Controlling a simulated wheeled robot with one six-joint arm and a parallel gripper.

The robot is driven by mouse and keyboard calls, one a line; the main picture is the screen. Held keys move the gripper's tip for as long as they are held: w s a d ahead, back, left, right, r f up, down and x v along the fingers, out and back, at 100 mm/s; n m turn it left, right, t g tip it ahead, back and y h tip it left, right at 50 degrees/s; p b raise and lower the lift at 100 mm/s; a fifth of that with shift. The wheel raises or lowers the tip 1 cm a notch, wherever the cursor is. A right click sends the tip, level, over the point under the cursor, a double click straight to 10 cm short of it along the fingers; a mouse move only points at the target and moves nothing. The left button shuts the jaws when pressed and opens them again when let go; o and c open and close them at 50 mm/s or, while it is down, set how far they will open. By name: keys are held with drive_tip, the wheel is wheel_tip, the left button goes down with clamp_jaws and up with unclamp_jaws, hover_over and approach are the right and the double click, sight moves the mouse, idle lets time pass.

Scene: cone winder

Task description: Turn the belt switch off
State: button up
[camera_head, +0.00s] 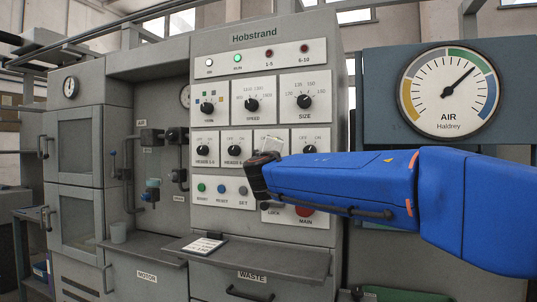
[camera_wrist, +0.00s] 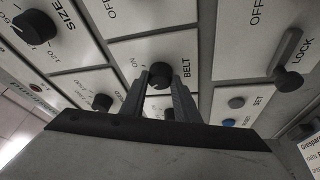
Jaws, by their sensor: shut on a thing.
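The belt switch (camera_wrist: 160,75) is a small dark round knob on a white plate in the wrist view, with "BELT" to its right and "ON" at its left. My gripper (camera_wrist: 161,88) has its two dark fingers on either side of this knob and is shut on it. Which way the knob points is not clear, as the fingers cover part of it. In the head view my gripper (camera_head: 258,176) is against the front of the grey Hobstrand panel (camera_head: 325,75), and it hides the belt switch there.
Close around are the size knob (camera_wrist: 34,25), the lock lever (camera_wrist: 288,80) and the set button (camera_wrist: 236,102). The red main button (camera_head: 305,210) is just below my arm. A shelf (camera_head: 280,262) juts out below the panel. A large air gauge (camera_head: 449,91) hangs at right.

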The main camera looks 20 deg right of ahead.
drive_tip(key=o, duration=1)
drive_tip(key=shift+o, duration=0.2)
drive_tip(key=v, duration=1.7)
drive_tip(key=shift+s, duration=0.2)
